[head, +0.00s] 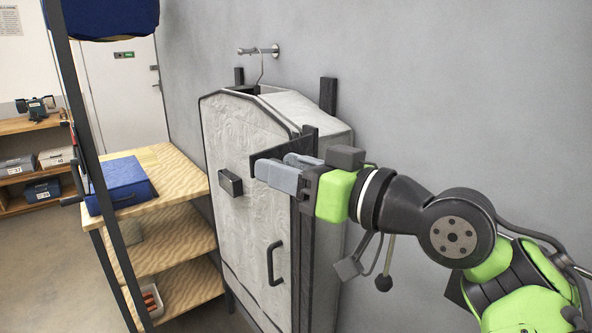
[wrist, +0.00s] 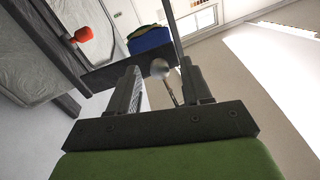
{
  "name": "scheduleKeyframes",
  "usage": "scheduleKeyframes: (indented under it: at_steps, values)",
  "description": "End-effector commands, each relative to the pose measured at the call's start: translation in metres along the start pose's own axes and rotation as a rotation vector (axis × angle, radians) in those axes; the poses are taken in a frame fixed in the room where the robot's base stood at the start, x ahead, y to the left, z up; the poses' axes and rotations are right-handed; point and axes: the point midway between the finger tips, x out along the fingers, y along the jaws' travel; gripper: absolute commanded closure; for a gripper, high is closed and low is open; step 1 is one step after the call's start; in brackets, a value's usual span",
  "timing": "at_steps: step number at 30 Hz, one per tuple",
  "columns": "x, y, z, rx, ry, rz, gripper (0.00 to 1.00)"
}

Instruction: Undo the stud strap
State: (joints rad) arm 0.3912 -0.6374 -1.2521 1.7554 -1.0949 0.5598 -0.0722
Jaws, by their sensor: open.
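A pale quilted garment bag (head: 248,140) with dark trim hangs against the wall. A dark flat strap (head: 262,155) stands out from the bag's right front edge, its left end free of the bag's face. In the wrist view the strap (wrist: 110,76) crosses just beyond the fingertips. My gripper (head: 274,166) is open, with its grey fingers at the strap; whether they touch it is unclear. The wrist view shows the open fingers (wrist: 160,72) with a grey ball on a stem visible between them. A dark block (head: 230,183) sits on the bag's face, left of the gripper.
A dark handle (head: 275,263) is low on the bag's front. A wooden shelf unit (head: 185,215) with a blue box (head: 118,184) stands to the left, behind a dark post (head: 98,170). The grey wall (head: 440,80) is close behind my arm.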

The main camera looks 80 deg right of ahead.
Motion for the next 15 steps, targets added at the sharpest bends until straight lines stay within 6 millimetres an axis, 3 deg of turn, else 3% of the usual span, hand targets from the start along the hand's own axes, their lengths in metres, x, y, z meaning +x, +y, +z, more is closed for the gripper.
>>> scheduleKeyframes:
  at_steps: [7,15]
  values:
    - [-0.011,0.000,-0.001,0.000,0.002,0.000,0.51]
    - [-0.084,0.000,-0.004,-0.001,0.009,0.001,0.51]
